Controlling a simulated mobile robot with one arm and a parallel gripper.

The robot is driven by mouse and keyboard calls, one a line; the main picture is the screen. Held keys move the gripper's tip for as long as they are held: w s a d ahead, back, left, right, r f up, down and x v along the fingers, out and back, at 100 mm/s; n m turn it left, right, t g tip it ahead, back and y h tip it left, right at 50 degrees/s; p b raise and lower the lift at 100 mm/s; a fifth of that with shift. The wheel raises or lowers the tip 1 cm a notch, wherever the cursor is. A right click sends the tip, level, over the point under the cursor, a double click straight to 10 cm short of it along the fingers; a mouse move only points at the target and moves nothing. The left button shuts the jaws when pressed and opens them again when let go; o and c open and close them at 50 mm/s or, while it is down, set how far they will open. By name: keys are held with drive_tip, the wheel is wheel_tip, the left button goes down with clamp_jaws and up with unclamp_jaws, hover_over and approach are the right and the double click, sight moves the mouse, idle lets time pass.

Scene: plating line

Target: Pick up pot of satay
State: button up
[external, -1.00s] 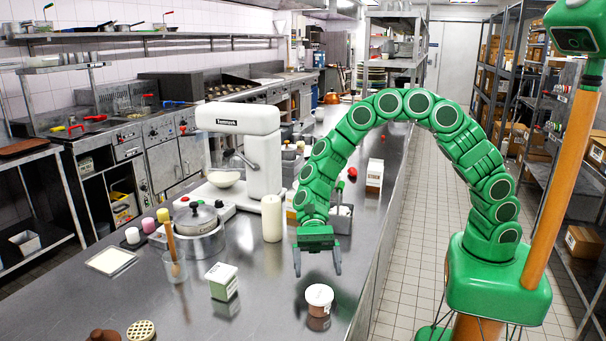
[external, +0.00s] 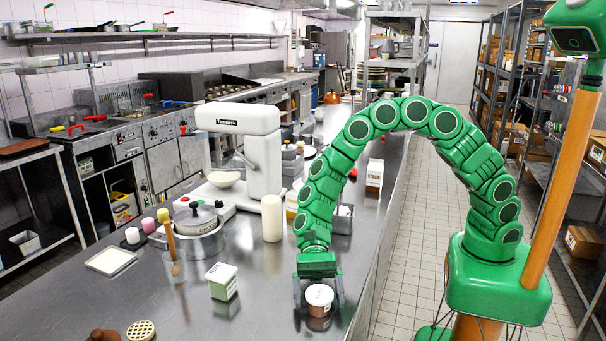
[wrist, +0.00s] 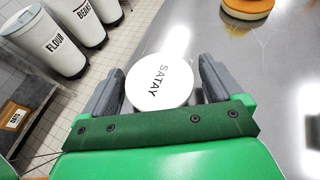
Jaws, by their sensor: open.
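The pot of satay (external: 319,297) is a small round tub with a white lid and a reddish-brown side. It stands upright on the steel counter near its right edge. In the wrist view its lid (wrist: 160,82) reads SATAY and lies between the two grey fingers. My gripper (external: 319,290) is open and points down, with one finger on each side of the pot. In the wrist view a gap shows at the right finger; whether the left finger touches the pot I cannot tell. The pot's lower side is hidden in the wrist view.
A white-and-green box (external: 222,281) stands left of the pot. A white candle-like cylinder (external: 272,218), a steel pot (external: 196,232) and a mixer (external: 262,150) stand farther back. FLOUR (wrist: 50,40) and other bins stand on the floor beyond the counter edge. Counter immediately around the pot is clear.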

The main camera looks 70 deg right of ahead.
sight(320, 293)
drive_tip(key=shift+c, duration=0.4)
drive_tip(key=c, duration=1.1)
drive_tip(key=shift+r, duration=0.6)
drive_tip(key=shift+c, duration=0.2)
wheel_tip(320, 293, up, 2)
drive_tip(key=shift+s+d+r, duration=0.1)
drive_tip(key=shift+r, duration=0.15)
drive_tip(key=s+d+r, duration=0.9)
drive_tip(key=s, duration=0.1)
drive_tip(key=shift+d+r, duration=0.2)
drive_tip(key=shift+d, duration=0.05)
